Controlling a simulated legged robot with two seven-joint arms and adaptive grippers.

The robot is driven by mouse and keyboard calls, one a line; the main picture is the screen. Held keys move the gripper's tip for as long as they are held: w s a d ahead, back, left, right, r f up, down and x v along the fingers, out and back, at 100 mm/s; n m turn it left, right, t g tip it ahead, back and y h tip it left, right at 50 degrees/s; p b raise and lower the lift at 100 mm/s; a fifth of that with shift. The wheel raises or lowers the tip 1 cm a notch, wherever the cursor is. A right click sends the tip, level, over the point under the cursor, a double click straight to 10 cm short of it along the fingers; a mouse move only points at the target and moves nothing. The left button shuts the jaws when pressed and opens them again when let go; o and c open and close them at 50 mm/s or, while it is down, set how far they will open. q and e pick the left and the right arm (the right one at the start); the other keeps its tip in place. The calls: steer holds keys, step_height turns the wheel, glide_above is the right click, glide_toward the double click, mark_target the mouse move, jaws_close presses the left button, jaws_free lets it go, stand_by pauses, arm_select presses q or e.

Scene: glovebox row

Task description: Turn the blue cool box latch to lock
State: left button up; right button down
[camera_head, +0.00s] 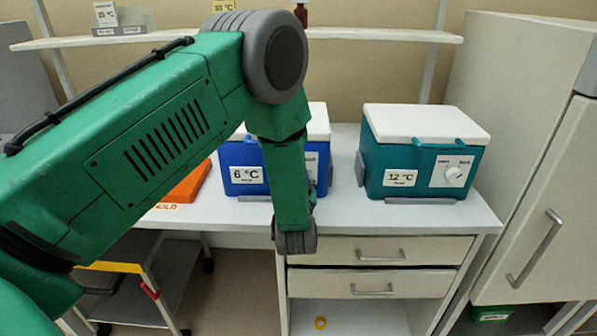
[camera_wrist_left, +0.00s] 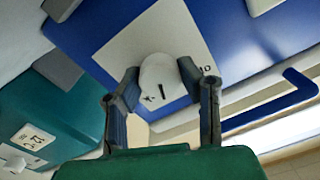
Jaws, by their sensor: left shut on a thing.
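The blue cool box (camera_head: 318,138) stands on the bench with a white lid and a "6 °C" label (camera_head: 246,175). My green left arm covers much of its front in the head view, and the left gripper cannot be made out there. In the left wrist view, the blue front (camera_wrist_left: 90,25) carries a pale plate (camera_wrist_left: 190,30) with a round white latch knob (camera_wrist_left: 160,82) that has a dark line on its face. My left gripper (camera_wrist_left: 160,92) has one finger on each side of the knob and is shut on it. The plate's lettering is mostly hidden. My right gripper is not in view.
A teal cool box (camera_head: 388,150) labelled "12 °C" stands to the right, with its own white knob (camera_head: 454,176). An orange item (camera_head: 188,186) lies left of the blue box. Drawers (camera_head: 380,250) are below the bench, and a tall cabinet (camera_head: 520,170) is at right.

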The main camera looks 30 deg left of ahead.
arm_select(q)
steer(key=shift+d+m, duration=0.15)
steer(key=shift+m, duration=2.15)
steer(key=shift+f, duration=0.1)
steer(key=o, duration=1.1)
steer(key=shift+o, duration=0.2)
steer(key=shift+d, duration=0.1)
steer(key=shift+s+d, duration=0.1)
steer(key=shift+s, duration=0.05)
steer(key=v, duration=1.1)
steer(key=shift+s+d, duration=0.2)
